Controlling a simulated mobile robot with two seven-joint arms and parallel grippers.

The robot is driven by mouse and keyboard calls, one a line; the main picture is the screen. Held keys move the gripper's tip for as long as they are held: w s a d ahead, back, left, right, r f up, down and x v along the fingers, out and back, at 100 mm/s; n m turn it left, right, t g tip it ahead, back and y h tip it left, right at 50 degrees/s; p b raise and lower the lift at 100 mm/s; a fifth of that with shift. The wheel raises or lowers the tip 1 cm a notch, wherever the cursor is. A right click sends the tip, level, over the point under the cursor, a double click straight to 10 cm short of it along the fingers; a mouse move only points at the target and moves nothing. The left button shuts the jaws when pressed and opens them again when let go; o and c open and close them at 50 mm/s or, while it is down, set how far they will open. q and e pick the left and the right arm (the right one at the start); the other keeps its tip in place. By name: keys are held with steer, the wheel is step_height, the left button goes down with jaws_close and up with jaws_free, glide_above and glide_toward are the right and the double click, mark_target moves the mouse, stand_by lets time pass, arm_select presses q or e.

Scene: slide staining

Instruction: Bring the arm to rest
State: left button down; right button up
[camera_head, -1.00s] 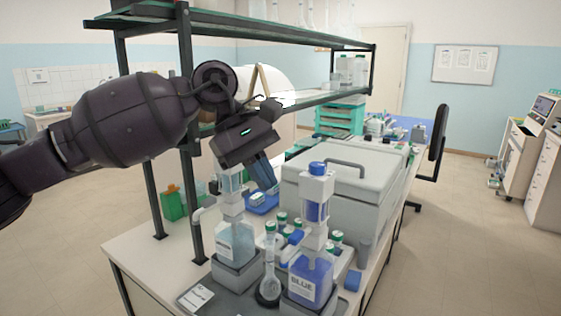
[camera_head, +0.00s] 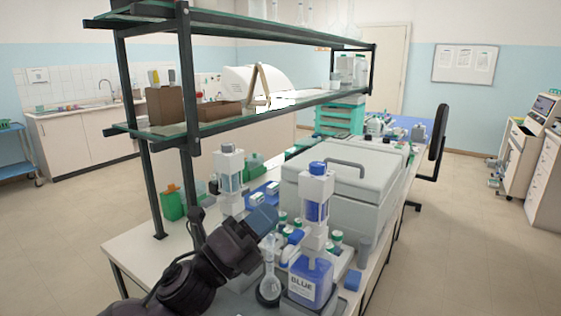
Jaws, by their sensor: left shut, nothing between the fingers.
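My left arm comes in from the bottom left in the head view, low over the front of the bench. My left gripper (camera_head: 262,219) is shut and empty. It points up and to the right, in front of the clear dispenser bottle (camera_head: 230,180), and hides that bottle's lower part. The blue dispenser bottle (camera_head: 311,279) labelled BLUE stands further right. I cannot tell whether the gripper touches anything. My right gripper is not in view.
A two-tier shelf (camera_head: 190,131) with dark posts rises at the left of the bench. A large grey lidded box (camera_head: 345,190) stands behind the blue bottle. Several green-capped bottles (camera_head: 336,237) crowd the middle. The floor (camera_head: 75,235) left of the bench is clear.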

arm_select(q)
steer(key=s+a+f+n+t+y, duration=0.1)
steer(key=s+a+f+n+y, duration=0.2)
steer(key=a+f+n+y, duration=0.85)
steer(key=s+a+f+n+y, duration=0.3)
steer(key=a+f+n+y, duration=0.5)
steer(key=n, duration=0.6)
steer(key=s+a+f+n+g, duration=0.35)
steer(key=s+f+g, duration=0.3)
steer(key=s, duration=0.55)
steer(key=s+a+f+n+g, duration=0.2)
steer(key=s+f+n+g, duration=0.4)
steer(key=s, duration=0.5)
steer(key=w+f+m+t, duration=0.1)
steer(key=w+f+t, duration=0.5)
steer(key=f+t, duration=0.3)
step_height(320, 180, down, 2)
steer(key=shift+w+f, duration=0.15)
steer(key=shift+w, duration=0.1)
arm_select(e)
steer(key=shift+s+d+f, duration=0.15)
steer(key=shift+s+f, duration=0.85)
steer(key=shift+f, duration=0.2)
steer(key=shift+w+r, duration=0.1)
